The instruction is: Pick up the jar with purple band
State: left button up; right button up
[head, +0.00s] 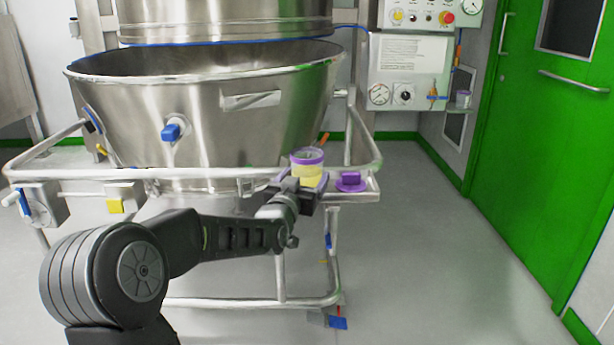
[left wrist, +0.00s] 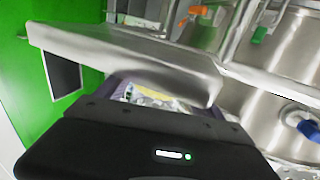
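The jar with the purple band (head: 306,168) has a yellow body and a purple rim. In the head view it stands upright at the front right corner of the steel frame. My left gripper (head: 305,187) is right at the jar, in front of its lower part, with its fingers about the jar's sides. In the left wrist view the gripper body fills the bottom, and a pale, yellowish part of what seems to be the jar (left wrist: 158,99) shows between the fingers. Whether the fingers press on it is hidden. My right gripper is not in view.
A purple lid-like piece (head: 351,182) lies on the small steel shelf just right of the jar. A large steel bowl (head: 215,115) stands behind, with a tubular rail (head: 130,173) around it. A green door (head: 545,140) is at the right. The floor at right is clear.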

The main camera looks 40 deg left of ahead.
pick_arm(q)
grip_shut()
dwell(0.7)
